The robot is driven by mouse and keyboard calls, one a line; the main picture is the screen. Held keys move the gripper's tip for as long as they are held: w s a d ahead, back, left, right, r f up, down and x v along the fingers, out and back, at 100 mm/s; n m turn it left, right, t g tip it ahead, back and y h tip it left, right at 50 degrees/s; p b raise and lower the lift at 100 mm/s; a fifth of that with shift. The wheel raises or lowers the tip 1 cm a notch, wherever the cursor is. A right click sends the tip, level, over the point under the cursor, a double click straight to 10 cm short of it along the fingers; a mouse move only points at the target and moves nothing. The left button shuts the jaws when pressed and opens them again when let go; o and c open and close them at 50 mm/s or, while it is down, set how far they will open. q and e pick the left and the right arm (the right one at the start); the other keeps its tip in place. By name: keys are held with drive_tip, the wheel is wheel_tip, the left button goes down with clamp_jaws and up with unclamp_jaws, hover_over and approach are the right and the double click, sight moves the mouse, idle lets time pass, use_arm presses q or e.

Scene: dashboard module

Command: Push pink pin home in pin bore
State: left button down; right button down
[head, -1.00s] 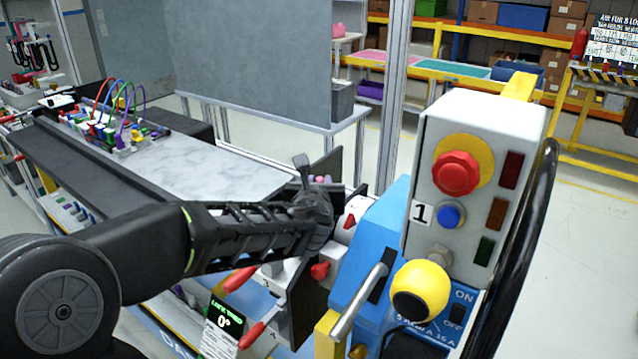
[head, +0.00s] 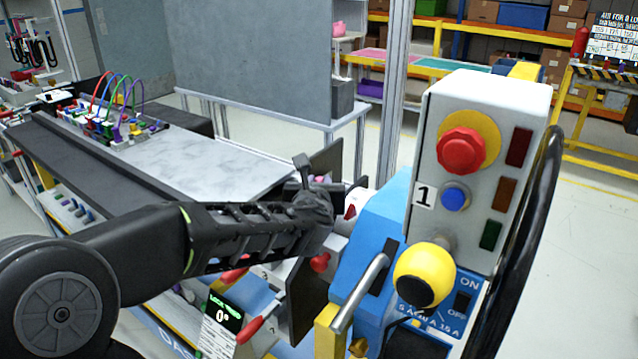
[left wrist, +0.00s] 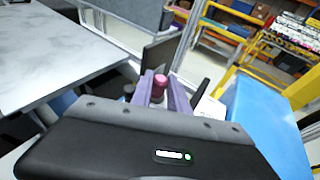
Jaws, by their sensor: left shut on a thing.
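The pink pin (left wrist: 160,84) shows in the left wrist view as a rounded pink head between the two fingers of my left gripper (left wrist: 161,92). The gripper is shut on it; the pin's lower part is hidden. In the head view, my left gripper (head: 325,190) reaches in from the left to a dark upright plate (head: 326,165) left of the blue housing. Only a trace of pink shows there. I cannot make out the pin bore, nor how deep the pin sits. My right gripper is not in view.
A blue housing (head: 376,235) with a grey control box (head: 485,120) and yellow knob (head: 424,275) stands close on the right. Red-handled clamps (head: 250,330) sit below the arm. A marble-topped bench (head: 195,165) lies behind it.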

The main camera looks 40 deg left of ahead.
use_arm(q)
drive_tip(key=shift+f, duration=0.15)
drive_tip(key=c, duration=1.3)
unclamp_jaws()
drive_tip(key=shift+o, duration=0.6)
drive_tip(key=shift+a, duration=0.1)
drive_tip(key=v, duration=0.8)
drive_tip(key=shift+d, duration=0.2)
drive_tip(key=shift+w+d+f, duration=0.1)
drive_tip(key=shift+w, duration=0.05)
